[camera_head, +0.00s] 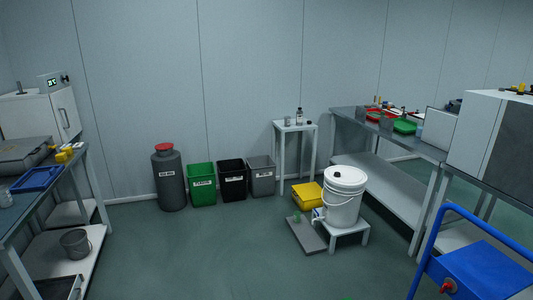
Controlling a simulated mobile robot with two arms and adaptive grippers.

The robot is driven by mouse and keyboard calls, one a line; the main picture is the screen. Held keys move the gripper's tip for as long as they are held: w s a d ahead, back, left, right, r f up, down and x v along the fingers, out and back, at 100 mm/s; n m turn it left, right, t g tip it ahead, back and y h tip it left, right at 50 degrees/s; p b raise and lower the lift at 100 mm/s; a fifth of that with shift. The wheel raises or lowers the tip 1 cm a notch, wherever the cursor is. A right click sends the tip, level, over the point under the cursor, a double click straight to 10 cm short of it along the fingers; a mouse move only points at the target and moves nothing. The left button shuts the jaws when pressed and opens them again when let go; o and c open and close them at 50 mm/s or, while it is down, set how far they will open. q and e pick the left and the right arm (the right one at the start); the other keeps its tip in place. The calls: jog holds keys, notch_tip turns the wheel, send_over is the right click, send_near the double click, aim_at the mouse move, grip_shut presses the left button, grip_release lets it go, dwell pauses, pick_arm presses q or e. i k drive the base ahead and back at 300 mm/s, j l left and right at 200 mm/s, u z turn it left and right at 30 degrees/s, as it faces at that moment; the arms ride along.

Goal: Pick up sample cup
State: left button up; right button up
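I cannot tell for sure which item is the sample cup. A small clear cup-like container (5,197) stands on the left bench at the picture's left edge. A small grey cup-like item (386,122) stands on the right bench near the trays. A small green item (297,216) is on a flat grey plate (308,236) on the floor, beside a white bucket (343,198) on a low stool. Neither of my grippers is in view.
A blue cart (487,272) is at the lower right. Grey (262,177), black (232,179) and green (202,184) bins and a dark drum (168,184) line the back wall. A yellow box (307,195) sits near the bucket. The middle floor is clear.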

aim_at(297, 217)
jog(key=i, duration=2)
